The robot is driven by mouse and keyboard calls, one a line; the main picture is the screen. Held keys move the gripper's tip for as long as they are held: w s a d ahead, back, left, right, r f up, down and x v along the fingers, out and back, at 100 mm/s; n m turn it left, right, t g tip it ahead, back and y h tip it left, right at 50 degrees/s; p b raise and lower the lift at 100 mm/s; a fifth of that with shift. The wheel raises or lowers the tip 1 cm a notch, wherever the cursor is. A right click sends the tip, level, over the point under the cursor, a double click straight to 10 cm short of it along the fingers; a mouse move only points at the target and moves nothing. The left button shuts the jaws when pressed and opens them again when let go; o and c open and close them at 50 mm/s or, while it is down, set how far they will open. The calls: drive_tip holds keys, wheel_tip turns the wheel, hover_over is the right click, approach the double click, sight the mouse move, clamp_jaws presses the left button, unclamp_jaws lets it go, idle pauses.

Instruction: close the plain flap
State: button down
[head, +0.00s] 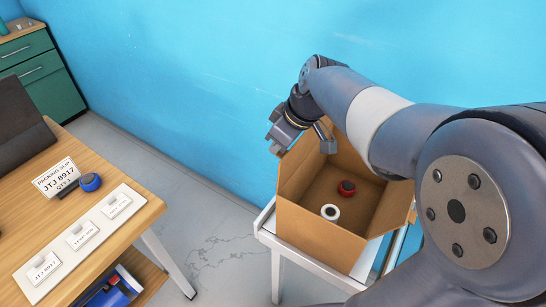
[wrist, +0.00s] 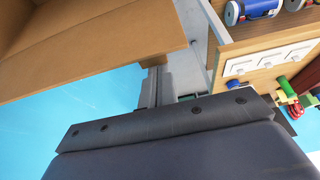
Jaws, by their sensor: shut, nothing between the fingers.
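An open cardboard box (head: 318,232) stands on a small white table. Cardboard panels stand up around the opening, and part of the right side reaches outward. I cannot tell which panel is the plain flap. My gripper (head: 275,144) is shut and empty, above the box's far left corner. In the wrist view my gripper (wrist: 154,88) is beside the edge of a cardboard panel (wrist: 105,45); I cannot tell whether they touch. My arm hides the box's far right side.
The white table (head: 265,222) has little bare top around the box. A wooden desk (head: 120,232) at the left holds a packing slip (head: 57,178), a blue round item (head: 90,182) and white label plates (head: 82,236). A blue wall (head: 190,90) stands close behind. Floor lies between desk and table.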

drive_tip(key=s+d+t+y+b, duration=0.1)
drive_tip(key=b, duration=0.3)
drive_tip(key=s+d+f+t+y+b, duration=0.1)
drive_tip(key=d+b, duration=0.1)
drive_tip(key=b, duration=0.3)
drive_tip(key=shift+s+d+y, duration=0.25)
drive_tip(key=shift+s+y, duration=0.05)
drive_tip(key=s+d+f+t+y+b, duration=0.3)
drive_tip(key=s+d+b, duration=0.1)
drive_tip(key=b, duration=1.1)
drive_tip(key=shift+s+d+y, duration=0.25)
drive_tip(key=shift+d+y, duration=0.15)
drive_tip(key=shift+d, duration=0.35)
drive_tip(key=shift+d, duration=0.1)
drive_tip(key=p, duration=0.4)
approach(288, 157)
drive_tip(key=shift+w+r, duration=0.15)
drive_tip(key=shift+r, duration=2.8)
drive_tip(key=shift+f, duration=0.1)
wheel_tip(288, 157, down, 11)
drive_tip(key=b, duration=0.4)
drive_tip(key=shift+f, duration=0.2)
